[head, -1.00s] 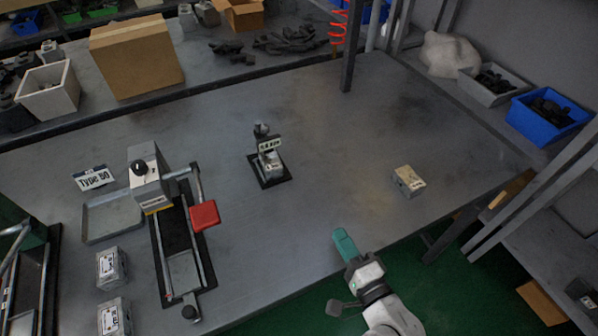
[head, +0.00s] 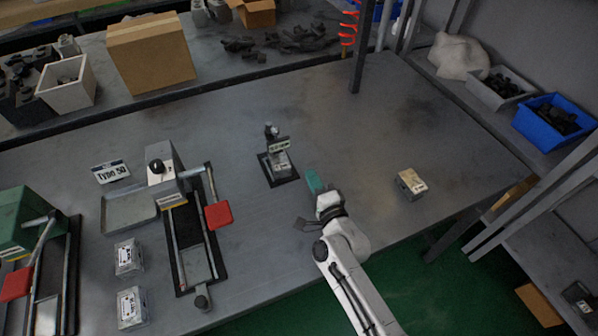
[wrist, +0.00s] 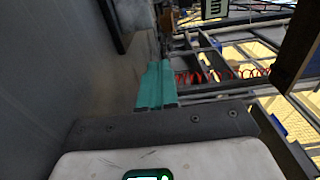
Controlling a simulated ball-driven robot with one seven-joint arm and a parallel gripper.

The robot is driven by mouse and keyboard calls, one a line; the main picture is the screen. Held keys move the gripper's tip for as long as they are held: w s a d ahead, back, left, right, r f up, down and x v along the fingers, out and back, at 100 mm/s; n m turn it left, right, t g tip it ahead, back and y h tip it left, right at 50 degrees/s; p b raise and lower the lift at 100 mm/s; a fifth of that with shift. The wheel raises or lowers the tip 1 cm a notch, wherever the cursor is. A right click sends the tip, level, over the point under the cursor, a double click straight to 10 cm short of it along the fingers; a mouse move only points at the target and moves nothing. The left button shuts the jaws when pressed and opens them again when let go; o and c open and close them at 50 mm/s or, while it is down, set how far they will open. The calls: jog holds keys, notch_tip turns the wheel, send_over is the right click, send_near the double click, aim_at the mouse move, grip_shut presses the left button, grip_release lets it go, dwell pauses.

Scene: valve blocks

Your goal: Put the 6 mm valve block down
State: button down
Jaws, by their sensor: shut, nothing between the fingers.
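My gripper (head: 314,182) has teal fingers and is shut with nothing in it. It is over the table, just right of and in front of a small black-based stand (head: 294,178) with a sign and a silver block-like part. In the wrist view the teal fingers (wrist: 156,84) are together. A small valve block with a pale top (head: 411,184) sits on the table to the right, apart from my gripper. Two silver blocks with white labels, the upper (head: 128,258) and the lower (head: 132,307), are at the left. I cannot read which block is 6 mm.
A press-like fixture with a red handle (head: 218,215) stands left of my gripper, beside a grey tray (head: 128,210) and a "Type 50" sign (head: 111,171). A green machine (head: 25,222) is at far left.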

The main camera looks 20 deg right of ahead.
aim_at(279, 164)
jog(key=shift+w+a+r+p, duration=0.3)
jog(key=shift+w+a+p, duration=0.25)
jog(key=shift+w+a+f+p, duration=0.3)
jog(key=shift+w+a+p, duration=0.2)
jog(key=shift+w+a, duration=0.35)
jog(key=shift+w+a, duration=0.6)
jog(key=shift+r, duration=0.1)
